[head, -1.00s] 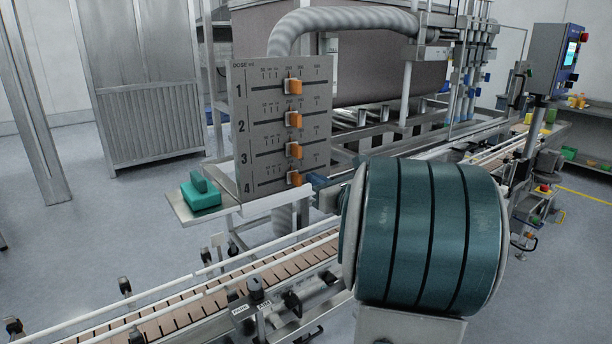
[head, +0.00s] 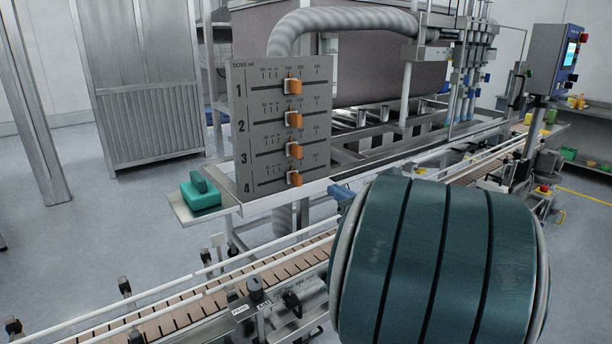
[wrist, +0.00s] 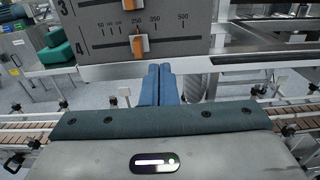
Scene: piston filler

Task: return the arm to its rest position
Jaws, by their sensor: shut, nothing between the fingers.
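My gripper shows in the wrist view as two blue fingers (wrist: 157,84) pressed together, with nothing between them. They are in front of and below the grey dose panel, apart from it as far as I can tell. In the head view only a small blue part of my gripper (head: 341,192) shows; my large teal arm link hides the rest. The dose panel (head: 262,128) stands upright with four numbered slider rows and orange knobs.
A teal block with a handle (head: 201,193) rests on a small shelf left of the panel. A conveyor (head: 190,300) with rails runs below. A hopper (head: 370,70) and hose are behind. A control box (head: 557,60) stands at the right. Open floor lies at left.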

